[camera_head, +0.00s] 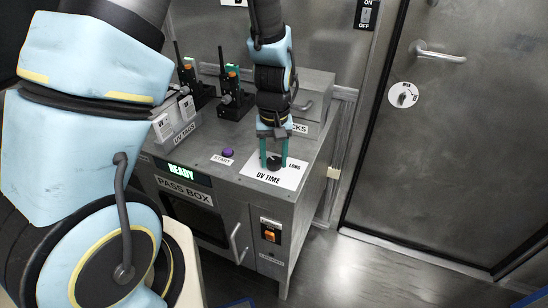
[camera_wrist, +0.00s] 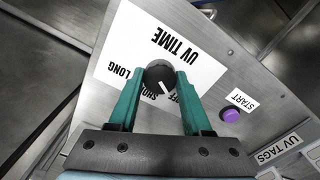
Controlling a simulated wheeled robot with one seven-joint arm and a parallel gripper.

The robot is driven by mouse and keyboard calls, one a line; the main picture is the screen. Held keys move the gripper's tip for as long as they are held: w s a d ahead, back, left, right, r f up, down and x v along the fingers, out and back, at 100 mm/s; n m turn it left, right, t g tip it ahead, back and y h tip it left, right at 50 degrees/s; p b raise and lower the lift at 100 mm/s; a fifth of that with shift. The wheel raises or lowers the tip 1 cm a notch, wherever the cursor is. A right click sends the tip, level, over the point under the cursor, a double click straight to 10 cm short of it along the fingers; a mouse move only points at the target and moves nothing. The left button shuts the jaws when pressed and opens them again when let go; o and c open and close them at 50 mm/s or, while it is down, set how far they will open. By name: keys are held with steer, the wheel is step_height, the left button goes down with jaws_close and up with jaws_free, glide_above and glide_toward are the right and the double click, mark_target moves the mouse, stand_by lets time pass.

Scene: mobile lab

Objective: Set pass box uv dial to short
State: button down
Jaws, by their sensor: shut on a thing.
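The UV dial (camera_head: 273,164) is a round black knob on a white UV TIME label plate (camera_head: 291,177) on top of the pass box (camera_head: 216,163). In the wrist view the knob (camera_wrist: 159,73) sits between the two green fingers of my gripper (camera_wrist: 160,79). The fingers are closed on its sides; the gripper (camera_head: 274,160) points down from above in the head view. The knob's white pointer line faces down in the wrist view, near the OFF lettering (camera_wrist: 172,97).
A purple START button (camera_wrist: 231,115) is beside the dial; it also shows in the head view (camera_head: 228,153). A UV TAGS holder (camera_head: 178,125) and black radios (camera_head: 235,97) stand behind. A READY display (camera_head: 181,171) is on the front. A metal door (camera_head: 455,130) is at right.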

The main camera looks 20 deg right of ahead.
mark_target(274, 160)
steer(key=shift+m, duration=0.4)
steer(key=m, duration=0.4)
steer(key=shift+m, duration=0.4)
steer(key=m, duration=0.5)
steer(key=shift+m+p, duration=0.3)
steer(key=shift+m, duration=0.4)
steer(key=shift+c, duration=1.7)
jaws_free()
step_height(274, 160, up, 11)
steer(key=b, duration=0.1)
